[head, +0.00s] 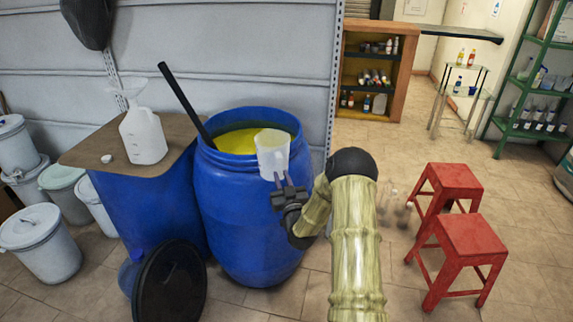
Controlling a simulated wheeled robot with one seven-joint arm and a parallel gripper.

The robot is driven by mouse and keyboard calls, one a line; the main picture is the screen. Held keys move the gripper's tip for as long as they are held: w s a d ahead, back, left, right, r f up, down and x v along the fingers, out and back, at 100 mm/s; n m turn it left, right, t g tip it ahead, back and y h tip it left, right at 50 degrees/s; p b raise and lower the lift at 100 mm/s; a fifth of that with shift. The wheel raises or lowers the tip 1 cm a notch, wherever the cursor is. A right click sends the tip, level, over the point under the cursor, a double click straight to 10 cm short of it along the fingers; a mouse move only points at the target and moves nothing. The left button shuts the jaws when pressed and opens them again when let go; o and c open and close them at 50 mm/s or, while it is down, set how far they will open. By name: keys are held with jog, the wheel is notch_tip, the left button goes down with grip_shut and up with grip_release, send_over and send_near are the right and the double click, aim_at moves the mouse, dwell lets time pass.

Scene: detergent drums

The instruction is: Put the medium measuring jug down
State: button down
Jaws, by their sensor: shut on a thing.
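The medium measuring jug (272,154) is a whitish, see-through jug. It appears upright in the head view, in front of the near right rim of an open blue drum (246,215). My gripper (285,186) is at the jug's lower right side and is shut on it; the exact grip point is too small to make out. The drum holds yellow liquid (237,141), and a black stick (183,100) leans out of it. I cannot tell whether the jug touches the drum's rim.
A brown board (103,155) left of the drum carries a white jerrycan (143,136), a funnel and a small white cap. A black lid (170,287) leans below. White buckets (40,240) stand at left. Red stools (468,250) stand at right, with open floor beyond.

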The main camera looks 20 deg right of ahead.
jog(key=s+a+f+n+y+p, duration=0.1)
jog(key=s+a+f+y+p, duration=0.1)
jog(key=s+a+f, duration=0.3)
jog(key=s+a+f+n+y+p, duration=0.1)
jog(key=s+a+f+y, duration=0.15)
jog(key=f, duration=0.35)
jog(key=s+a+h+p, duration=0.2)
jog(key=s+a+p, duration=0.1)
jog(key=s+a, duration=0.3)
jog(key=shift+s+a+m, duration=0.4)
jog(key=shift+a, duration=0.4)
jog(key=shift+f, duration=0.1)
